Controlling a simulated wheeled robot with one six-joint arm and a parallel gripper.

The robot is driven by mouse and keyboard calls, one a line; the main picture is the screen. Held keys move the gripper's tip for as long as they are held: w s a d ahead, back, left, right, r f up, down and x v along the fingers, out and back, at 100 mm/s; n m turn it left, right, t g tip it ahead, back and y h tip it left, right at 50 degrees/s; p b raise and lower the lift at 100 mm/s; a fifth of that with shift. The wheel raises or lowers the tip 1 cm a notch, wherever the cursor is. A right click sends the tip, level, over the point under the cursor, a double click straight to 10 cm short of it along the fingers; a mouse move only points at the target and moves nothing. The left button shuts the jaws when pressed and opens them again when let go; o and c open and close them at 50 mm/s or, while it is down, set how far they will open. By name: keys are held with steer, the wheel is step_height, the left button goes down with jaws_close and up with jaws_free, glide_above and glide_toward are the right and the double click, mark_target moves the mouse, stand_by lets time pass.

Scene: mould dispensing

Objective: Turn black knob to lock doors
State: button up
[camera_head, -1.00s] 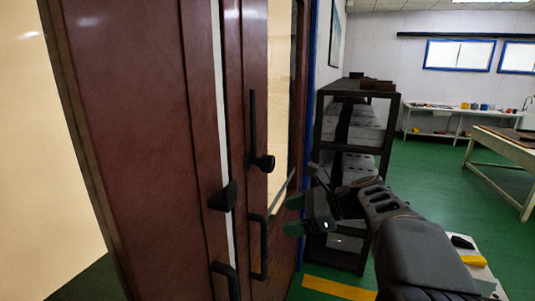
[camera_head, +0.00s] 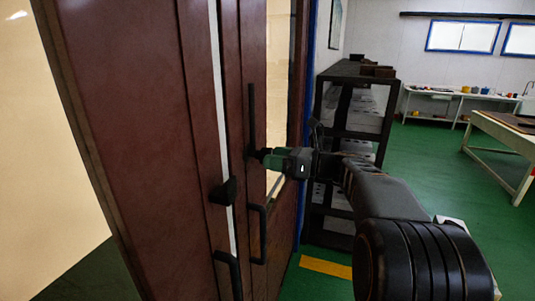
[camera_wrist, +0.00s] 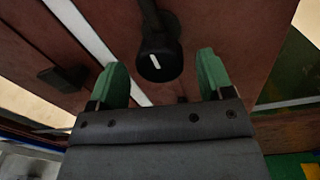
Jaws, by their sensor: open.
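The black knob (camera_wrist: 158,60), with a white mark on its face, sits on the reddish-brown door (camera_wrist: 220,28) in the wrist view. My gripper (camera_wrist: 160,75) is open, with its green fingertips on either side of the knob and a little below it in the picture. I cannot tell whether they touch it. In the head view my gripper (camera_head: 270,160) is at the right-hand door (camera_head: 285,215) and hides most of the knob. The left-hand door (camera_head: 150,120) stands beside it, with a pale gap between them.
A black latch piece (camera_head: 223,191) and dark handles (camera_head: 257,235) stick out of the doors near my gripper. A dark shelf rack (camera_head: 345,130) stands behind my arm. Green floor (camera_head: 430,170) is open to the right, before a table (camera_head: 505,135).

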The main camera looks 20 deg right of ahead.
steer(key=shift+x, duration=1.35)
steer(key=shift+c, duration=0.3)
steer(key=c, duration=1.2)
